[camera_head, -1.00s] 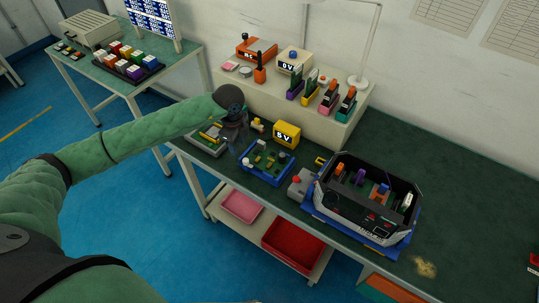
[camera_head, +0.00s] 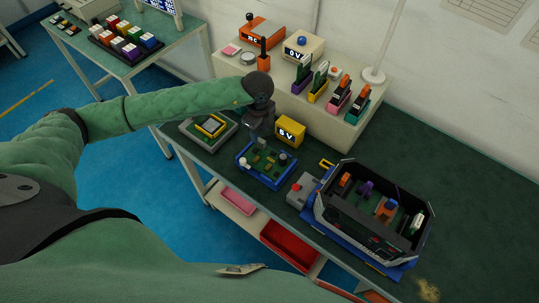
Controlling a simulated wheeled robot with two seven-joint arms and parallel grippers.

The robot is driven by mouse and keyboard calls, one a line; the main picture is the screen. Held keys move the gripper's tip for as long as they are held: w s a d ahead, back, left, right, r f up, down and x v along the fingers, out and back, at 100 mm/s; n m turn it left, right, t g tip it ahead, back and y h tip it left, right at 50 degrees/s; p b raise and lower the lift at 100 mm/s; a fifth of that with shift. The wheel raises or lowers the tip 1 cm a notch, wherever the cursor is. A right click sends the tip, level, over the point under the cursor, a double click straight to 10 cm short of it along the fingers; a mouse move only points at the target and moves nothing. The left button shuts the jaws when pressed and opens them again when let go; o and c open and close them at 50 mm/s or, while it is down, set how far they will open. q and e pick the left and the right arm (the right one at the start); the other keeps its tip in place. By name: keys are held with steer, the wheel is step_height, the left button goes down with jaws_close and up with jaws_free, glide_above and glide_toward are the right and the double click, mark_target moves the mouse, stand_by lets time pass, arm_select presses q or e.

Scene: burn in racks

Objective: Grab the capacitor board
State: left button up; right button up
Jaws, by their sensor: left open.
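My left gripper (camera_head: 254,132) reaches in from the left, pointing down above the bench. It is open with nothing visible between its fingers; the fingertips are small and dark. Just in front of it lies a green circuit board in a blue frame (camera_head: 266,163), with several small parts and round knobs on it. Several upright boards stand on the raised shelf: purple (camera_head: 301,77), yellow (camera_head: 318,87), pink (camera_head: 338,97) and teal (camera_head: 357,104). I cannot tell for sure which one is the capacitor board. My right gripper is not in view.
A yellow "5V" box (camera_head: 290,131) stands right beside the gripper. A grey tray with a yellow-framed part (camera_head: 210,126) lies to the left. A black open rack (camera_head: 345,223) holding several boards stands to the right. The green bench top (camera_head: 470,210) is clear at far right.

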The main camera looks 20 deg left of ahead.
mark_target(261, 140)
arm_select(q)
steer(key=shift+s+f, duration=0.1)
steer(key=shift+f, duration=0.1)
steer(key=f, duration=0.1)
steer(key=f+b, duration=0.1)
steer(key=f, duration=0.3)
steer(key=shift+d, duration=0.25)
jaws_close()
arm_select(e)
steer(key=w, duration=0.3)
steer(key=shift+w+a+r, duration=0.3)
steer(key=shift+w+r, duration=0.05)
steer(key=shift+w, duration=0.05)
